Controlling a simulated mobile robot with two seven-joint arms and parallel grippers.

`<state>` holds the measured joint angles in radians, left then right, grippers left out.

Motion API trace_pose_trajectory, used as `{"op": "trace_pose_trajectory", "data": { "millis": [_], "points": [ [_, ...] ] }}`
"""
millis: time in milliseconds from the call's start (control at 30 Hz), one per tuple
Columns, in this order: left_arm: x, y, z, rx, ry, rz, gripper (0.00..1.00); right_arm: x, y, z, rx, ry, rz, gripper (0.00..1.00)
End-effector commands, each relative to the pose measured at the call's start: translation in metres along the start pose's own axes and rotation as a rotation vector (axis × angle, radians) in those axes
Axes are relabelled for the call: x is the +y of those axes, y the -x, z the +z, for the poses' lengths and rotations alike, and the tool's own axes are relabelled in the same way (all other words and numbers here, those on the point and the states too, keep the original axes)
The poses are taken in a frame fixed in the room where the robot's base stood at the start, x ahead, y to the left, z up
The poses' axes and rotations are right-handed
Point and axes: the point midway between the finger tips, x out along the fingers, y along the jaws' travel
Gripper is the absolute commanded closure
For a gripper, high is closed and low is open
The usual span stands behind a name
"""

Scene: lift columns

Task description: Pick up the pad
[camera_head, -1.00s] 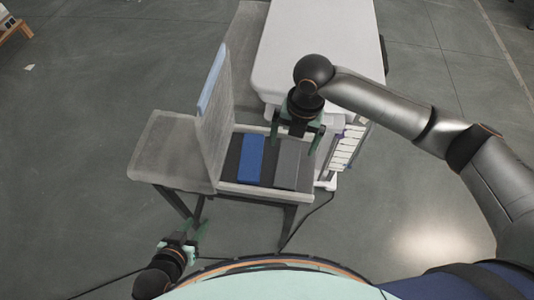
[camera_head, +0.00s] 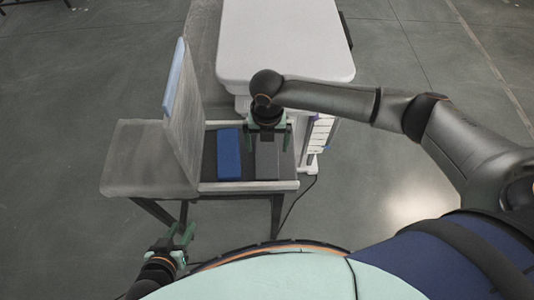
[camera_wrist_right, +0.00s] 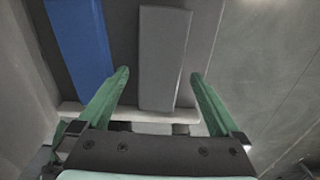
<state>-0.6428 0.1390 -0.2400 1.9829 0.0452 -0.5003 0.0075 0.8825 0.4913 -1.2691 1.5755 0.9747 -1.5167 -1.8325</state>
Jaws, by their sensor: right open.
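A grey pad (camera_head: 267,165) and a blue pad (camera_head: 229,157) lie side by side in an open, shallow wooden compartment (camera_head: 250,187). Both also show in the right wrist view, the grey pad (camera_wrist_right: 163,50) near the middle and the blue pad (camera_wrist_right: 80,45) to its left. My right gripper (camera_head: 268,146) is above the grey pad. In the right wrist view its fingers (camera_wrist_right: 158,76) are open, one on each side of the grey pad, with nothing held. My left gripper (camera_head: 181,233) is low at the left, its fingers apart and empty, away from the compartment.
A raised wooden lid (camera_head: 180,125) stands along the compartment's left side. A flat wooden top (camera_head: 145,155) extends left of it. A white, rounded-corner surface (camera_head: 285,40) lies behind my right gripper. Open grey floor (camera_head: 60,75) is on the left.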

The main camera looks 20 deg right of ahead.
Motion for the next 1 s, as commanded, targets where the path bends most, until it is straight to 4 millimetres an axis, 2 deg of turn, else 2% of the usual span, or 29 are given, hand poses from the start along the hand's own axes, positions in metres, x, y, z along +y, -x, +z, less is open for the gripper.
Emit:
{"op": "trace_pose_trajectory", "data": {
  "millis": [33,133,433,1000],
  "points": [
    [0.0,-0.002,0.002,-0.001,0.0,0.001,0.6,0.0,-0.011,-0.002,0.002,0.0,-0.002,0.0],
    [0.0,-0.004,0.002,-0.001,-0.001,0.002,0.6,0.0,-0.022,-0.001,0.002,-0.001,-0.002,0.0],
    [0.002,-0.003,-0.005,0.011,-0.002,0.005,0.6,0.0,-0.027,0.0,-0.001,0.0,0.0,0.0],
    [0.002,-0.004,-0.004,0.009,-0.003,0.005,0.6,0.0,-0.026,0.0,0.0,-0.001,0.0,0.63]
  ]
}}
